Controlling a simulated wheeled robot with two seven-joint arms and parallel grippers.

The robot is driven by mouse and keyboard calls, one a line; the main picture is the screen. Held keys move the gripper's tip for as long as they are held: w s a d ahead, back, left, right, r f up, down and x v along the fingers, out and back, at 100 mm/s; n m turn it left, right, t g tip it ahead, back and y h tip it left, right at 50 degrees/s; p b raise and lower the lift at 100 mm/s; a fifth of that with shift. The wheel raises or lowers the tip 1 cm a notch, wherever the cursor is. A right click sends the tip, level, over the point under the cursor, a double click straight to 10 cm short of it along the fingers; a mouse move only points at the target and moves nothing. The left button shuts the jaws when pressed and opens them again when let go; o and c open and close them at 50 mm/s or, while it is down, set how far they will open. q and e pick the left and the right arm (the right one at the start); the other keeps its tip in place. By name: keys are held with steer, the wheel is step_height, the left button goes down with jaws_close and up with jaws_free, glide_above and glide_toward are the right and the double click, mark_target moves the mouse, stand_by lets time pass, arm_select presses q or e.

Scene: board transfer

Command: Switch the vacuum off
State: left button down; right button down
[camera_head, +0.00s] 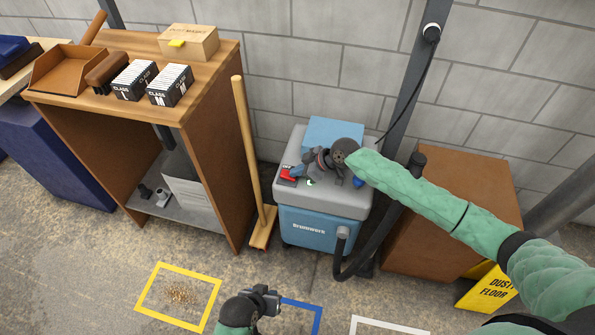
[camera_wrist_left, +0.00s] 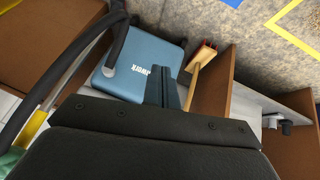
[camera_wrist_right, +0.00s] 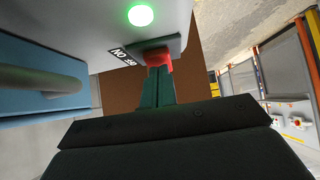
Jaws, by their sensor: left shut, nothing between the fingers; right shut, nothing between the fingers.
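The vacuum (camera_head: 322,230) is a blue box with a grey top, standing by the wall in the head view. A red switch (camera_head: 287,175) sits at the left of its top and shows in the right wrist view (camera_wrist_right: 157,56), beside an ON/OFF label (camera_wrist_right: 126,57). A round lamp (camera_wrist_right: 140,15) glows green. My right gripper (camera_head: 302,172) is shut and empty, its fingertips at the red switch; whether they touch it I cannot tell. My left gripper (camera_head: 272,298) is shut and empty, low in front of the vacuum. The vacuum also shows in the left wrist view (camera_wrist_left: 140,62).
A black hose (camera_head: 380,235) runs down the vacuum's right side. A broom (camera_head: 248,150) leans beside a wooden bench (camera_head: 200,100) at left. A brown box (camera_head: 450,190) and a yellow sign (camera_head: 487,288) stand at right. Dusty debris (camera_head: 180,293) lies in a yellow floor square.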

arm_select(q)
steer(key=shift+r+p, duration=0.45)
steer(key=shift+r, duration=0.1)
arm_select(e)
steer(key=shift+r, duration=0.75)
